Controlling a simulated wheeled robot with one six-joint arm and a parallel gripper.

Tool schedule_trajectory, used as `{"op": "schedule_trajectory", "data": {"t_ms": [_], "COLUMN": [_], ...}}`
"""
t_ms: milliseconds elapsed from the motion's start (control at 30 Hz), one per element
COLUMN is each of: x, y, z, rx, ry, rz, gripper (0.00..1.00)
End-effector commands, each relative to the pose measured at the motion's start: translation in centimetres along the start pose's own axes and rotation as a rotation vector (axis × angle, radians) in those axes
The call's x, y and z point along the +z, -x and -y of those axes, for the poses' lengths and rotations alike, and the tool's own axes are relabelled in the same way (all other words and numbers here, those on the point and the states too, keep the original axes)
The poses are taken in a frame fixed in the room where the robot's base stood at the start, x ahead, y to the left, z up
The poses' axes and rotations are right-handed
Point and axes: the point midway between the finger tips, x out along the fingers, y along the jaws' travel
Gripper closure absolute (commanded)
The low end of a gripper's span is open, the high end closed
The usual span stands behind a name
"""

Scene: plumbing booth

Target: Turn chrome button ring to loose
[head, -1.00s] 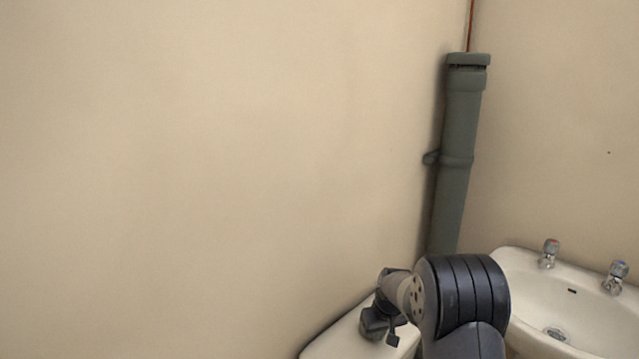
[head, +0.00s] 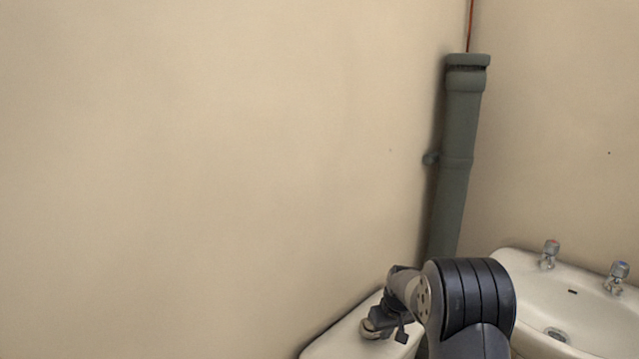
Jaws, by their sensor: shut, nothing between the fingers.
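The white cistern lid (head: 335,343) shows at the bottom centre of the head view. A small, pale, rounded shape (head: 370,331) shows at the lower left edge of my gripper, above the lid; it looks like part of the chrome button ring, mostly hidden. My gripper (head: 384,325) is low over the lid, shut and empty, right beside or over that shape. Its fingertips are too small and covered to make out, and I cannot tell whether they touch the ring.
A grey soil pipe (head: 457,150) stands in the wall corner behind my arm. A white washbasin (head: 590,310) with two chrome taps (head: 549,254) (head: 617,277) is at the right. The plain beige wall (head: 200,150) at the left is bare.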

Motion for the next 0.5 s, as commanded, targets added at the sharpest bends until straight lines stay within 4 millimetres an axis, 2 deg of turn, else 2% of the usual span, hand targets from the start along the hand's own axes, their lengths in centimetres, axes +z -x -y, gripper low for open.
{"op": "schedule_trajectory", "data": {"t_ms": [500], "x": [0.62], "y": [0.19], "z": [-0.27], "rx": [0.0], "ry": [0.0], "rz": [-0.003], "gripper": [1.0]}}
